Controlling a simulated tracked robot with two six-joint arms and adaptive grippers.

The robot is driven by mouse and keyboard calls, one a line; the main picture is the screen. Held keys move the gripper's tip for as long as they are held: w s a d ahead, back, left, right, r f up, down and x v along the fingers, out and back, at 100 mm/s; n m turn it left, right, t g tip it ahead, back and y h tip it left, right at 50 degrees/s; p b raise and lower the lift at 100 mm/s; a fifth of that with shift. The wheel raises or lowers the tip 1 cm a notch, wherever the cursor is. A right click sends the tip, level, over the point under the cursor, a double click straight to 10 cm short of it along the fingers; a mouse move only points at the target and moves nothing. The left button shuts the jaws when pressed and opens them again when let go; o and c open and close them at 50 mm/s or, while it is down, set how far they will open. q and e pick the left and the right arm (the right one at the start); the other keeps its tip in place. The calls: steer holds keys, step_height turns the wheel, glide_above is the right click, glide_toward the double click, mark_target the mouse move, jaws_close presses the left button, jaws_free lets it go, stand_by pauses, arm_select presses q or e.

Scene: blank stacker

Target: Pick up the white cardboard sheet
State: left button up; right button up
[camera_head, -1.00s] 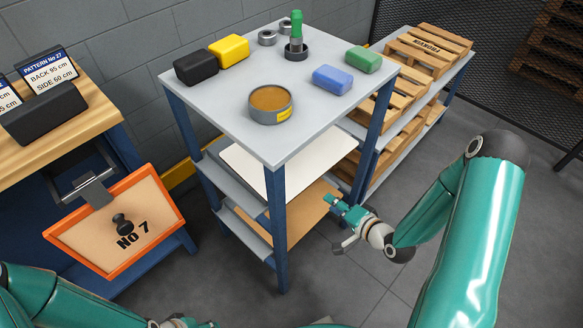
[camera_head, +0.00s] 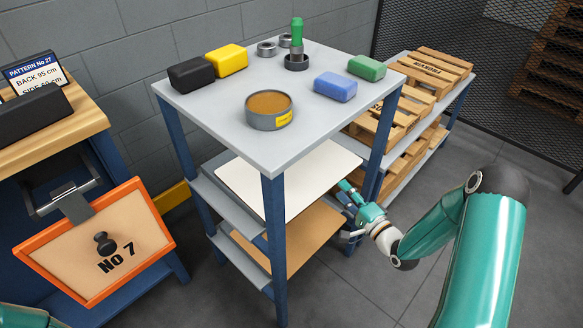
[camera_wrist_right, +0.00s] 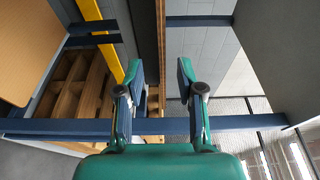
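The white cardboard sheet (camera_head: 318,176) lies flat on the middle shelf of the blue-legged rack, below the grey top. The rack's top and a front leg hide parts of it. My right gripper (camera_head: 346,212) is at the rack's right side, close to the sheet's right edge. In the right wrist view, my right gripper (camera_wrist_right: 160,80) has its two fingers apart with nothing between them. I cannot tell whether a finger touches the rack. My left gripper is out of view.
A brown sheet (camera_head: 298,236) lies on the shelf below. The rack's top (camera_head: 220,108) carries a round tin, coloured blocks and a green-handled tool. Rack legs (camera_head: 274,250) stand near my right gripper. Pallets (camera_head: 405,115) are behind it. Floor at right is clear.

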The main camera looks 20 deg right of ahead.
mark_target(331, 178)
steer(key=shift+w+a+r+b, duration=0.1)
steer(key=shift+w+a, duration=0.1)
steer(key=shift+w, duration=0.8)
steer(key=shift+w+a+f+b, duration=0.1)
steer(key=shift+w+a+b, duration=0.1)
steer(key=shift+w, duration=0.85)
steer(key=shift+w+a+r+b, duration=0.1)
steer(key=shift+w+a, duration=0.1)
steer(key=shift+w, duration=0.8)
jaws_close()
